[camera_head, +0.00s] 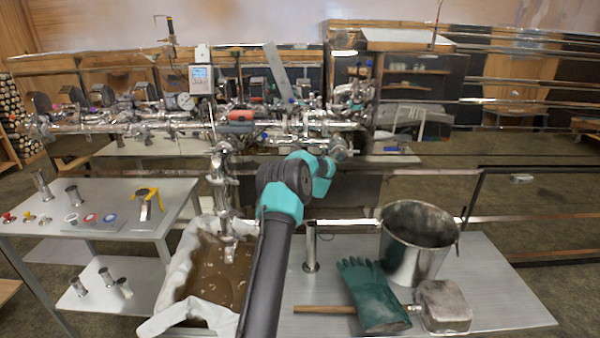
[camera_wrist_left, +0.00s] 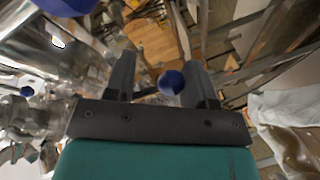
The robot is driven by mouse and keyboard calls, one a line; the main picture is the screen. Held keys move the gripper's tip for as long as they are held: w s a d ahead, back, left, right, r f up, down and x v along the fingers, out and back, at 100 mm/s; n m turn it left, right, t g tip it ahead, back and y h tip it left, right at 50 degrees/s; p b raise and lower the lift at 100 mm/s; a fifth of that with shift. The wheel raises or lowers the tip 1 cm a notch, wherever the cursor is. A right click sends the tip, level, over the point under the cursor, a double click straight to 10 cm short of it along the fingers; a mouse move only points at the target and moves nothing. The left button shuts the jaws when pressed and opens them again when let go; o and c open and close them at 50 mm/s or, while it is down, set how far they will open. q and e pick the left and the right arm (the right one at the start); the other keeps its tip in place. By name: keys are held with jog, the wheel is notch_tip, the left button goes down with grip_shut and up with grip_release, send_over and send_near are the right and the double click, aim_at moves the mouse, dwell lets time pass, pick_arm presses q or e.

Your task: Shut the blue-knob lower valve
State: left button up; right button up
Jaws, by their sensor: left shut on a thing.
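In the left wrist view, a round blue knob (camera_wrist_left: 171,82) sits between the two dark fingers of my left gripper (camera_wrist_left: 158,68), close to the right finger. The gripper is shut on this knob. In the head view, my left arm's dark and teal links rise in front of the steel pipework (camera_head: 170,120), and its fingers are hidden there. Another large blue knob (camera_wrist_left: 65,5) is cut off at the top left of the wrist view. My right gripper is not in view.
A cloth-lined pan (camera_head: 178,285) of brown liquid stands below the pipes. A steel bucket (camera_head: 412,250), green glove (camera_head: 372,295) and mallet (camera_head: 442,305) are on the right bench. Small fittings lie on the left table (camera_head: 105,225). Other valves and pipes crowd the gripper.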

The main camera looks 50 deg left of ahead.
pick_arm(q)
jog(key=shift+s+a+r, duration=0.1)
jog(key=shift+a+r, duration=0.1)
jog(key=shift+r, duration=0.3)
jog(key=o, duration=1)
jog(key=shift+c, duration=0.2)
jog(key=o, duration=0.3)
jog(key=shift+f, duration=0.25)
jog(key=shift+d, duration=0.1)
jog(key=shift+d, duration=0.1)
jog(key=v, duration=1.7)
jog(key=shift+s, duration=0.1)
